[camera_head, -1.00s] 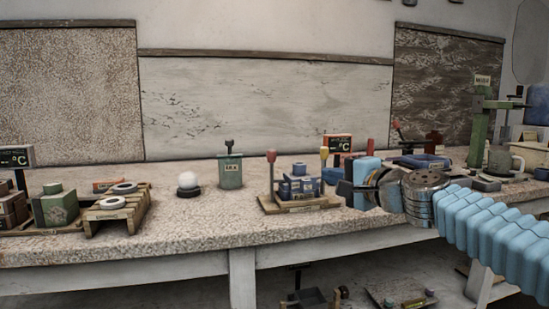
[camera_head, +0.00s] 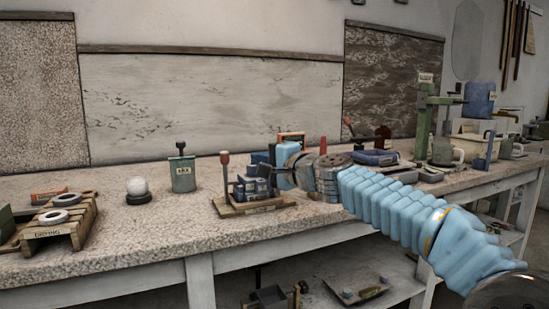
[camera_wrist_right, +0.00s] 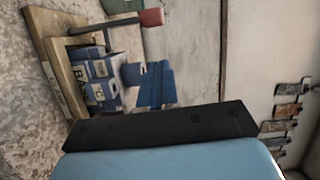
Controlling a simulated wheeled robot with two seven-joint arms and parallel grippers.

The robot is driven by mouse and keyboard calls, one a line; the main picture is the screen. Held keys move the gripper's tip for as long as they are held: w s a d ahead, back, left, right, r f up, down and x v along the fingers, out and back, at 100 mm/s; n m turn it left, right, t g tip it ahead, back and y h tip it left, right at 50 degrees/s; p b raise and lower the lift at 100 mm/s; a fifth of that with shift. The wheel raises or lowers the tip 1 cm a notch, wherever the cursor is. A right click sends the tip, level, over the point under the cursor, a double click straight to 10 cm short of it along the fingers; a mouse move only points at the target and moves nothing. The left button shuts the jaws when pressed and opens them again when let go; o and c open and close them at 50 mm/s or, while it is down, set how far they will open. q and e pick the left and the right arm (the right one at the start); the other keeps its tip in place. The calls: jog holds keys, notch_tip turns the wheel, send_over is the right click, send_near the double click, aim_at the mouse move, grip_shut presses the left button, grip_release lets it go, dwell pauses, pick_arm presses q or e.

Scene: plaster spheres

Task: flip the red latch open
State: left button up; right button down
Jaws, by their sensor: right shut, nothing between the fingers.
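The red latch (camera_head: 225,158) is a red knob on a dark upright stem at the left side of a small wooden stand (camera_head: 228,211). Blue labelled blocks (camera_head: 250,189) sit on the stand. In the right wrist view the red knob (camera_wrist_right: 151,17) is at the top, with the blocks (camera_wrist_right: 98,70) below and left of it. My right gripper (camera_head: 274,170) is shut and empty. It is right of the latch, close to the blocks, and partly covers the stand's right side. It does not touch the latch. My left gripper is out of view.
A white sphere (camera_head: 137,186) on a dark base and a green lever box (camera_head: 183,175) stand left of the stand. A slatted drying rack (camera_head: 62,229) is farther left.

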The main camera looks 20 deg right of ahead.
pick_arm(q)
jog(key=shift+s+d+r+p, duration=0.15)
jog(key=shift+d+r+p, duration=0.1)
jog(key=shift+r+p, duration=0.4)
pick_arm(e)
jog(key=shift+w+a+f, duration=0.1)
jog(key=shift+w+a, duration=0.75)
jog(key=shift+a, duration=0.2)
jog(key=shift+w+a, duration=0.85)
jog(key=shift+a, duration=0.2)
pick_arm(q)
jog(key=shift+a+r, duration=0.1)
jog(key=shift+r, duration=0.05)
